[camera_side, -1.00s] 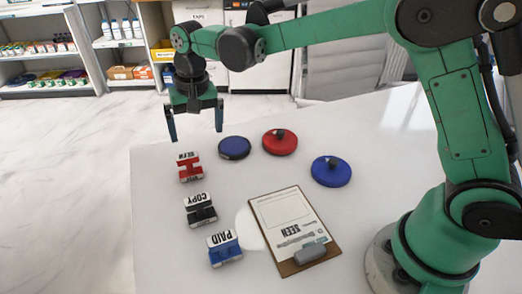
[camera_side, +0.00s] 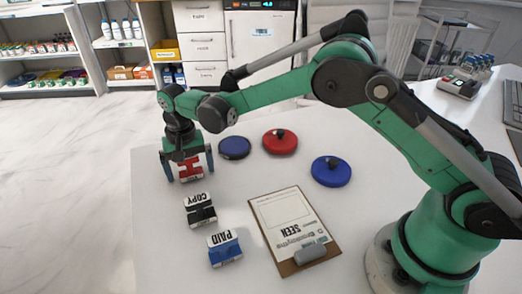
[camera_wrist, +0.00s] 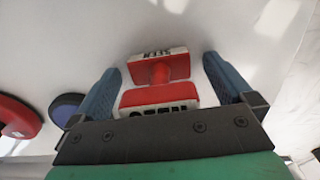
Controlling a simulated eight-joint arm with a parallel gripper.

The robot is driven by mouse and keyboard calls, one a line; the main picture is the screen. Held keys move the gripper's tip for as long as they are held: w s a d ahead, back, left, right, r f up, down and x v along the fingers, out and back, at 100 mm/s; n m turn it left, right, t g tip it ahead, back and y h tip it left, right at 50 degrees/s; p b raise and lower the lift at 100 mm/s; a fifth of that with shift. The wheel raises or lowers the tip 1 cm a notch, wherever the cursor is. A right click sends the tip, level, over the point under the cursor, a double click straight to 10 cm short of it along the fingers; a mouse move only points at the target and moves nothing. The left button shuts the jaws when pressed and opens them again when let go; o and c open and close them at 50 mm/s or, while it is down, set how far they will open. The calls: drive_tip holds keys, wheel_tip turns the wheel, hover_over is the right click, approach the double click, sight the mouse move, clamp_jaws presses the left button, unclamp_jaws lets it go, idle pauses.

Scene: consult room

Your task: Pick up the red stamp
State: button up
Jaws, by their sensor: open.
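The red stamp (camera_side: 189,172) stands near the table's left edge, behind the other stamps. My gripper (camera_side: 188,177) is lowered over it, with one finger on each side. In the wrist view the red stamp (camera_wrist: 160,82) lies between the two blue fingers of my gripper (camera_wrist: 165,80). A gap shows at its sides, so the jaws are open around it. Its upper part is partly hidden by my gripper in the side view.
A black COPY stamp (camera_side: 201,213) and a blue PAID stamp (camera_side: 224,250) stand in front. A clipboard (camera_side: 288,268) lies to their right. Dark blue (camera_side: 234,149), red (camera_side: 280,143) and blue (camera_side: 331,173) round pads sit behind and to the right on the white table (camera_side: 160,240).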

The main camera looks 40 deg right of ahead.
drive_tip(key=shift+c, duration=0.2)
drive_tip(key=c, duration=1.2)
drive_tip(key=shift+c, duration=0.2)
drive_tip(key=shift+r, duration=0.1)
wheel_tip(320, 180, up, 20)
